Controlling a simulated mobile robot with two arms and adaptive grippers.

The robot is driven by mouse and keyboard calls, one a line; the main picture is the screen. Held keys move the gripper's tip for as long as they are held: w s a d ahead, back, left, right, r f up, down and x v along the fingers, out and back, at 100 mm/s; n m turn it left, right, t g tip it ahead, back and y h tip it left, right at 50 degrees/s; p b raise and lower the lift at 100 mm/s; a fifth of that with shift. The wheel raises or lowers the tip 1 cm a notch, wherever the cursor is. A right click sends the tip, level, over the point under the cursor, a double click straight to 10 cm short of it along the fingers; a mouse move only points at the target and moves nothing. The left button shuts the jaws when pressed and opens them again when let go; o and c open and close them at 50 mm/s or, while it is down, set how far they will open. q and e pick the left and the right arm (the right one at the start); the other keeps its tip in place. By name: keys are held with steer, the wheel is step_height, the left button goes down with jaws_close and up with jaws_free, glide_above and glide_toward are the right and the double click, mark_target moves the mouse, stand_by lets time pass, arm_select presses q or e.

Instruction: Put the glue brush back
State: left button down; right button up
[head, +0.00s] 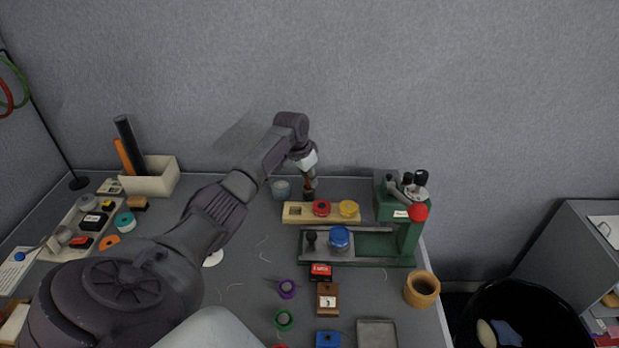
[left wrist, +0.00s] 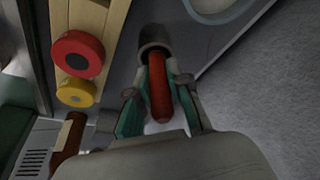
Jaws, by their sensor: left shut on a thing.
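The glue brush, with a red-brown handle (left wrist: 158,90), is between the fingers of my left gripper (left wrist: 160,82), which is shut on it. Its lower end meets a dark round piece (left wrist: 154,38); I cannot tell whether that is part of the brush or a holder. In the head view my left gripper (head: 309,178) points down behind the wooden rack (head: 331,219), near the back wall. A small grey glass jar (head: 281,189) stands just left of the gripper. My right gripper is not in view.
A green press (head: 405,235) with a red knob stands to the right. A wooden cup (head: 421,289) is near the right table edge. Tape rolls and stamps lie in front.

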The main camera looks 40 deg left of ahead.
arm_select(q)
steer(key=c, duration=1.2)
jaws_free()
steer(key=shift+f, duration=0.1)
steer(key=shift+o, duration=0.5)
steer(key=shift+r, duration=0.3)
steer(key=v, duration=1.1)
steer(key=shift+s+r, duration=0.2)
steer(key=shift+r, duration=0.15)
